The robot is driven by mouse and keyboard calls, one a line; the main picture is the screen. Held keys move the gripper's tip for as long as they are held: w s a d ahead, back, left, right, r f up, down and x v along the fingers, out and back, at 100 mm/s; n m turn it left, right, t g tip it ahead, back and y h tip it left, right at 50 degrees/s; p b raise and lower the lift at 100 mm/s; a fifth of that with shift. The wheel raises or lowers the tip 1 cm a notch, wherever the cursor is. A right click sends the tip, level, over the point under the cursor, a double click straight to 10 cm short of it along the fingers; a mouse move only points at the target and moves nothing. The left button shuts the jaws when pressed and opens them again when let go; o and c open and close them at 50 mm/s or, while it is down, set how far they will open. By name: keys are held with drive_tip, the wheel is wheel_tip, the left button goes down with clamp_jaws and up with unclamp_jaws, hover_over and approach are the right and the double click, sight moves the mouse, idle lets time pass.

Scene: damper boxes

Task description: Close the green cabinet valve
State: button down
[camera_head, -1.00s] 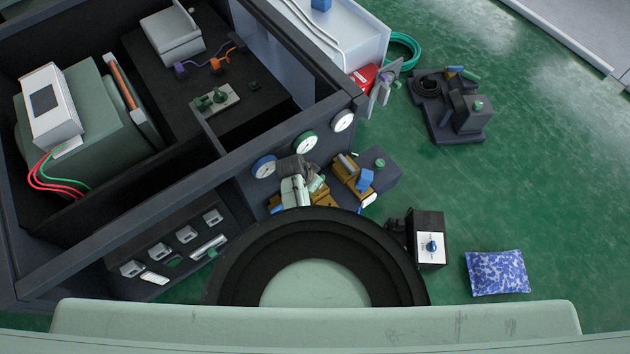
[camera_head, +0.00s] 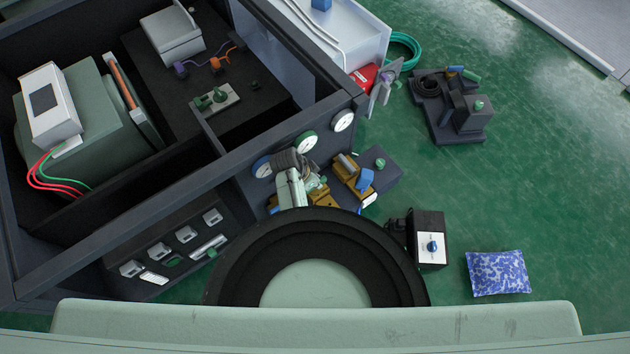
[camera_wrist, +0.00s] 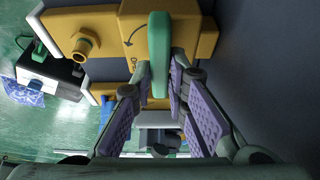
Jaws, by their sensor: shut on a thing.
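The green valve handle (camera_wrist: 159,52) is a long rounded lever, upright in the wrist view, in front of a yellow valve body (camera_wrist: 195,42). A curved black arrow is printed on the yellow face beside it. My gripper (camera_wrist: 161,75) has its purple-padded fingers on either side of the lower end of the green handle and is shut on it. In the head view my gripper (camera_head: 290,160) is at the cabinet's (camera_head: 225,205) front, beside yellow valve parts (camera_head: 321,196). My arm hides much of the valve there.
A second yellow fitting with a blue handle (camera_head: 365,179) stands close at right. Round gauges (camera_head: 306,142) line the cabinet front.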

drive_tip(key=c, duration=1.6)
unclamp_jaws()
